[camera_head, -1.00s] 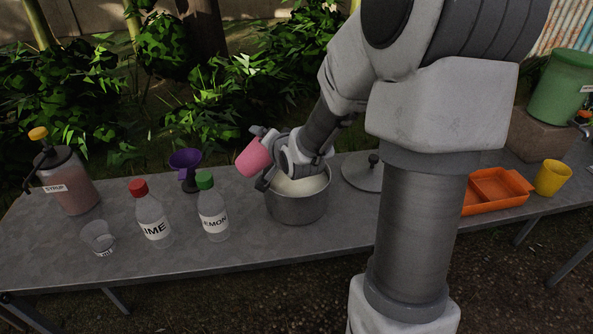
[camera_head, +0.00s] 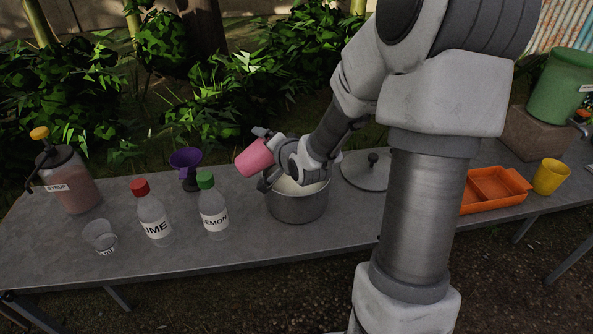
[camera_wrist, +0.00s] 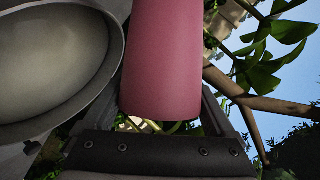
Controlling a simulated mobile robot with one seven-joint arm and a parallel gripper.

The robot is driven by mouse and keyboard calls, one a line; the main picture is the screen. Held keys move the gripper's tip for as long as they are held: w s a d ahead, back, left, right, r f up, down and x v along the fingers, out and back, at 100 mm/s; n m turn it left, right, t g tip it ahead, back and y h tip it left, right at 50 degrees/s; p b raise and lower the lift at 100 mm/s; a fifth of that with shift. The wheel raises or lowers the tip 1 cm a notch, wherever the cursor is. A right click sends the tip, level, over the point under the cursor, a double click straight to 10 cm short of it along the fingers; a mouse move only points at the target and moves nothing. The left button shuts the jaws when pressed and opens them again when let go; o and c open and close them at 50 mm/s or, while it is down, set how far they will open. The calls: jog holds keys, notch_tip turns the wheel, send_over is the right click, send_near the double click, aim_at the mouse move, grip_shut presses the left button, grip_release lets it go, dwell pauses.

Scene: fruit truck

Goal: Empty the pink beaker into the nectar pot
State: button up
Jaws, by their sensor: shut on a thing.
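The pink beaker (camera_head: 254,158) is held by my gripper (camera_head: 267,154), above the table and just left of the pot's rim. It leans well over in the head view; its inside is not visible. The nectar pot (camera_head: 297,207) is a grey metal pot on the table with pale cream content, partly hidden by my wrist. In the wrist view the beaker (camera_wrist: 165,60) lies between my fingers, and the pot (camera_wrist: 112,75) is at the left, beside it. I see no stream leaving the beaker.
A pot lid (camera_head: 366,172) lies right of the pot. Lemon (camera_head: 213,212) and lime (camera_head: 153,222) bottles, a purple funnel (camera_head: 187,162), a clear cup (camera_head: 100,237) and a syrup dispenser (camera_head: 70,185) stand left. An orange tray (camera_head: 490,203) and yellow cup (camera_head: 550,177) are right.

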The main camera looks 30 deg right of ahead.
jog(key=shift+d+f+m+t+y, duration=0.1)
jog(key=shift+f+m+t+y, duration=0.25)
jog(key=shift+f+m, duration=0.2)
dwell(0.6)
jog(key=shift+d+r+m+t+y+p, duration=0.25)
jog(key=shift+m+y+p, duration=0.25)
jog(key=shift+m, duration=0.15)
dwell(0.7)
jog(key=shift+s+d+f+m+t+y+p, duration=0.3)
jog(key=shift+d+f+m+p, duration=0.25)
jog(key=shift+d, duration=0.3)
dwell(0.6)
jog(key=shift+d+r+m+p, duration=0.1)
jog(key=shift+m+p, duration=0.25)
jog(key=shift+p, duration=0.05)
dwell(0.3)
